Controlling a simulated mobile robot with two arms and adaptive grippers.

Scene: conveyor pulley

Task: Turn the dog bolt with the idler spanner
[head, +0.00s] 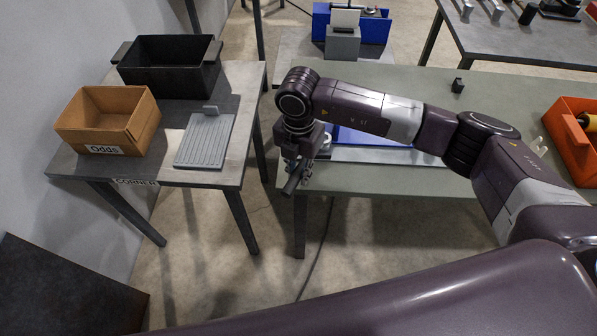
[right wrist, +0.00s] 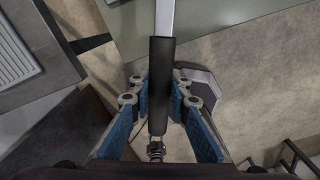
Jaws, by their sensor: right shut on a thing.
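In the right wrist view the dark handle (right wrist: 161,75) lies between the blue pads of the gripper (right wrist: 162,100). A pale metal shaft runs from the handle past the top edge, so the tool's end is out of frame. A blue piece (head: 358,140) on a grey plate on the bench is partly hidden by my right arm. I cannot make out the dog bolt. My left gripper is not in view.
The green-grey bench (head: 400,182) has a small black block (head: 457,86) and an orange bin (head: 570,145). The left table (head: 228,160) holds a cardboard "Odds" box (head: 107,118), a black crate (head: 168,67) and a grey ribbed tray (head: 205,140). Open floor separates them.

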